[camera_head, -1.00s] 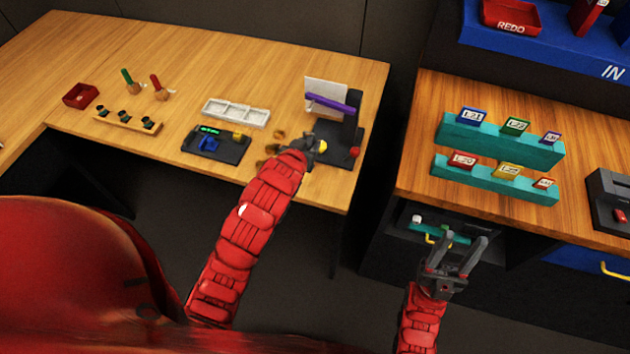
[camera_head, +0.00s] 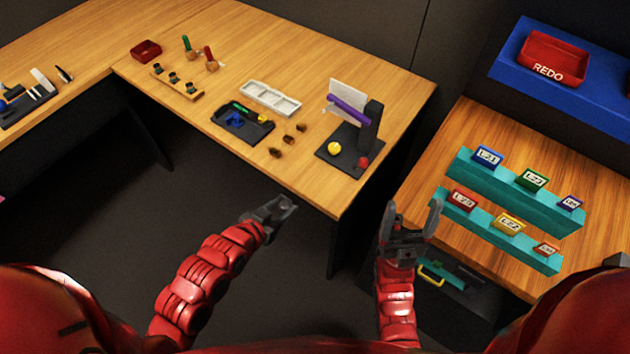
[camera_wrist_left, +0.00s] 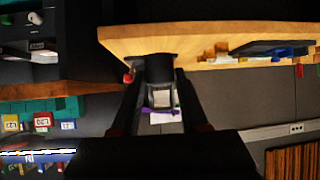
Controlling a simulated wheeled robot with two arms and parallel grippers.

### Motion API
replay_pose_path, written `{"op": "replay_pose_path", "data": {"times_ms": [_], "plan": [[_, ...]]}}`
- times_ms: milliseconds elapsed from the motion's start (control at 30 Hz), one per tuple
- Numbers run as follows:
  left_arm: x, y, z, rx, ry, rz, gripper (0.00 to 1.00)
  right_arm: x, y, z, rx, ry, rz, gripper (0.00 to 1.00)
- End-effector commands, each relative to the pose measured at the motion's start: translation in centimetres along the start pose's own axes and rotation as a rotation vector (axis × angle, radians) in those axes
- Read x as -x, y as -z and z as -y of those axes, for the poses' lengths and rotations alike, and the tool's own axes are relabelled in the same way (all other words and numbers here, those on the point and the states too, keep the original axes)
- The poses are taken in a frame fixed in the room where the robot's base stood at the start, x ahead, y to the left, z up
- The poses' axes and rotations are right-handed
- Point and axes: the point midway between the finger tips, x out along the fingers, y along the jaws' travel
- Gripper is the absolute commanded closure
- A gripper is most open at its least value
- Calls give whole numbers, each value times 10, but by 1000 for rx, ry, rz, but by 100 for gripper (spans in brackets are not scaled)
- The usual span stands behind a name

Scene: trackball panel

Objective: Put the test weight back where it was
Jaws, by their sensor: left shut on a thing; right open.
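My left gripper (camera_head: 283,205) is in front of the left table's near edge, over the floor, clear of the table. In the left wrist view its fingers are shut on a dark, rounded thing (camera_wrist_left: 155,68), which I take to be the test weight; its shape is hard to make out. In the head view the gripper mostly hides it. My right gripper (camera_head: 412,215) is open and empty, pointing up beside the right bench's near left corner. Below it is a dark drawer (camera_head: 462,277) with a yellow handle (camera_head: 431,275); its inside is hard to see.
A black fixture (camera_head: 345,150) holds a yellow ball, a red knob and a purple bar. Near it are small brown pieces (camera_head: 288,138), a white tray (camera_head: 270,98) and a dark tray (camera_head: 242,122). Teal racks (camera_head: 515,190) with labelled blocks stand on the right bench.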

Motion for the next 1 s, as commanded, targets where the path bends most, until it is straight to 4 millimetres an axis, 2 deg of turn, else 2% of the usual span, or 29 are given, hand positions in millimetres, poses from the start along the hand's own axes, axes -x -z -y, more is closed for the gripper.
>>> {"op": "replay_pose_path", "data": {"times_ms": [33,100,200,367,567,600,700,800,1000], "plan": [[6,-6,-15,-16,-29,4,100,-3,0,0,0,0,0,22],[11,-10,-30,-32,-58,-1,100,-3,0,0,0,0,0,22],[7,-12,-39,-49,-78,-7,100,5,-1,0,0,0,0,22],[-24,-3,-35,-56,-81,-11,100,38,-6,2,0,0,0,22],[-64,17,-27,-54,-80,-12,100,76,-13,4,0,0,0,22],[-67,29,-27,-52,-83,-5,100,64,-11,3,0,0,1,22],[-88,42,-22,-51,-82,-6,100,56,-9,3,0,0,-1,22],[-105,48,-19,-48,-81,-2,100,53,-9,3,0,0,0,22],[-122,55,-14,-48,-79,-4,100,51,-9,2,0,0,0,22]]}}
